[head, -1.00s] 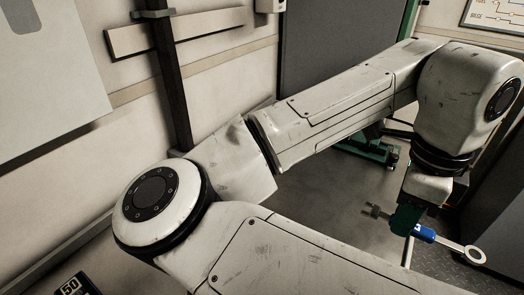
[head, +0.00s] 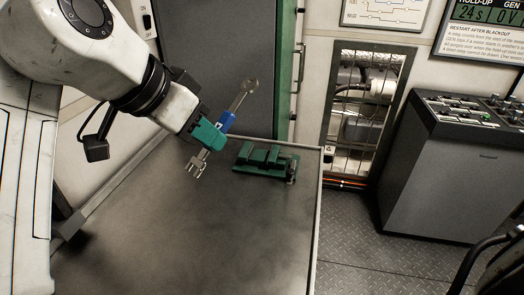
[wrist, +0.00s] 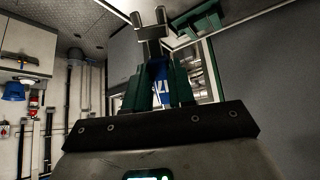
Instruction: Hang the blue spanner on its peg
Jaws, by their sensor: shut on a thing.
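The blue spanner (head: 226,121) is held in my gripper (head: 210,134) in the head view. Its blue middle is between the green fingers. Its grey ring end points up and right, and its grey open-jaw end points down and left. It is tilted and shows above the grey bench top (head: 190,215) in the picture. In the wrist view my gripper (wrist: 158,92) is shut around the blue part of the spanner (wrist: 161,93), with the open-jaw end at the top. I cannot make out a peg in either view.
A green fixture (head: 262,158) sits near the bench's far right corner. A grey panel and a green post (head: 286,70) stand behind it. A grey console (head: 445,160) stands to the right, with patterned floor between. Much of the bench top is clear.

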